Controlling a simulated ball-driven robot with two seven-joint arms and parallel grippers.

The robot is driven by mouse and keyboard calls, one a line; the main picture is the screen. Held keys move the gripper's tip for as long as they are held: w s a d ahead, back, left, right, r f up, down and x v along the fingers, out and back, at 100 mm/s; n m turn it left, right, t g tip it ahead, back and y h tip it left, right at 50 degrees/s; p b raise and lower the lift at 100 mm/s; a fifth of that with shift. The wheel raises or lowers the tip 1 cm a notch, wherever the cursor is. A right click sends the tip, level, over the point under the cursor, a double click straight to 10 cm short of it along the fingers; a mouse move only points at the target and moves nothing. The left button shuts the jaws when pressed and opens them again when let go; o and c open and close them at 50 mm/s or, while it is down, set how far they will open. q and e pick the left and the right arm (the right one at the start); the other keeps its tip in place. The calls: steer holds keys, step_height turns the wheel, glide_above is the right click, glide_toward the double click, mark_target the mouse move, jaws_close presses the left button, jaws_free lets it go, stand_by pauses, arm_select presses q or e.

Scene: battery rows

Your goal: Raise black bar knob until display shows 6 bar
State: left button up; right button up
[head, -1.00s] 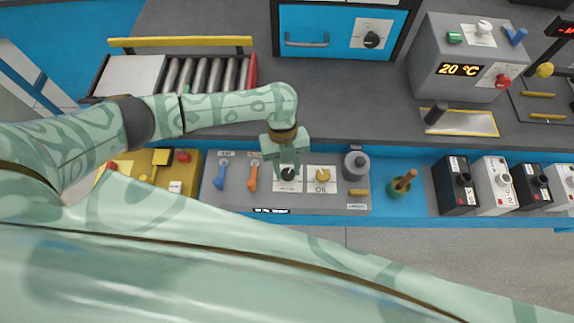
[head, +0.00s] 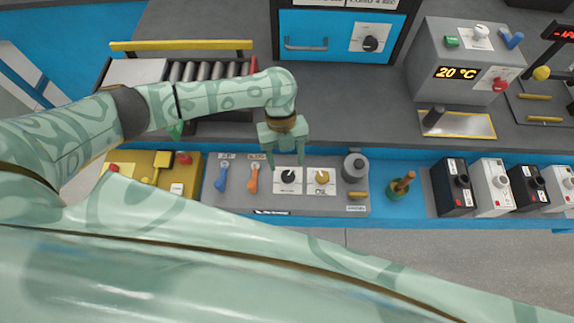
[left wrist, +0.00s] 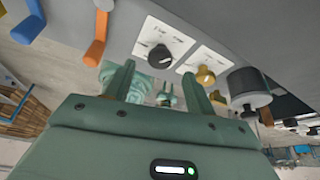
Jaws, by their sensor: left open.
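The black knob (head: 288,176) sits on a white plate on the grey control panel. It also shows in the left wrist view (left wrist: 160,56); its label is too small to read. My left gripper (head: 288,165) is open, its fingers pointing down just above the knob and apart from it. In the left wrist view its fingers (left wrist: 161,82) stand apart with nothing between them. A small dark display strip (head: 272,212) at the panel's front edge is mostly hidden by my body, and I cannot read it. A small green forked shape between the fingers in the wrist view may be my right gripper (left wrist: 166,95).
Beside the knob are a blue lever (head: 221,178), an orange lever (head: 252,179), a yellow knob (head: 322,176) and a grey cylinder (head: 355,165). A grey box (head: 455,95) behind reads 20 °C. Several black and white boxes stand right, including a black one (head: 453,187).

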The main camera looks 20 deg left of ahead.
arm_select(q)
steer(key=p+v, duration=0.2)
steer(key=v, duration=1)
steer(key=shift+s+r, duration=0.1)
